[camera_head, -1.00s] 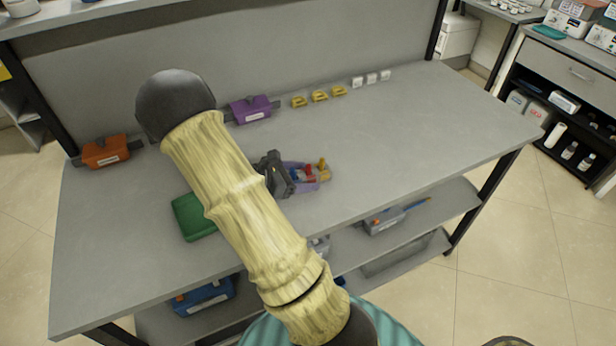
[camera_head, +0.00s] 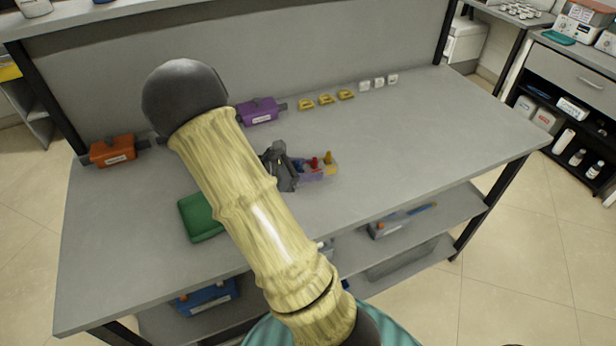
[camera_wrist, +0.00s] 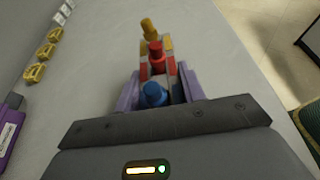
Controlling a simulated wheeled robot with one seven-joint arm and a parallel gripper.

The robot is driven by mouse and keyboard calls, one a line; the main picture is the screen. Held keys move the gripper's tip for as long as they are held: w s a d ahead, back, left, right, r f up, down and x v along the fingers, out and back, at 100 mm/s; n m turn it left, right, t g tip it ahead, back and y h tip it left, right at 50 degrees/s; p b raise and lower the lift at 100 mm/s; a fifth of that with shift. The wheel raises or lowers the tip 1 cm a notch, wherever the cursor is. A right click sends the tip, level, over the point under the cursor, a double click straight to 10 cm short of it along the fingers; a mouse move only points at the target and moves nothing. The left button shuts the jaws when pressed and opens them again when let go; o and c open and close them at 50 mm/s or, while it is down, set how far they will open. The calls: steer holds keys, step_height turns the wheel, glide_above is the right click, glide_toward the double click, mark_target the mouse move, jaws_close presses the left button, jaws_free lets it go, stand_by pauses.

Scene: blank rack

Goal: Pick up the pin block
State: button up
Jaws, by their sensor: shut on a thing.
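The pin block (camera_head: 318,170) has a pale purple body with blue, red and yellow pegs. It is over the middle of the bench, right beside my gripper (camera_head: 282,168). In the wrist view the pin block (camera_wrist: 157,68) lies straight ahead, with the blue peg nearest and the yellow peg farthest. My gripper is shut on the block; the dark gripper edge in the wrist view (camera_wrist: 165,122) hides its near end. I cannot tell whether the block touches the bench top.
On the grey bench (camera_head: 400,140), an orange block (camera_head: 112,151), a purple block (camera_head: 258,112), yellow pieces (camera_head: 325,99) and white cubes (camera_head: 378,83) line the back. A green box (camera_head: 202,217) is partly behind my arm. The bench's right side is clear.

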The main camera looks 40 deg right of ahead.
mark_target(308, 169)
step_height(308, 169, up, 7)
steer(key=shift+f, duration=0.15)
stand_by(0.5)
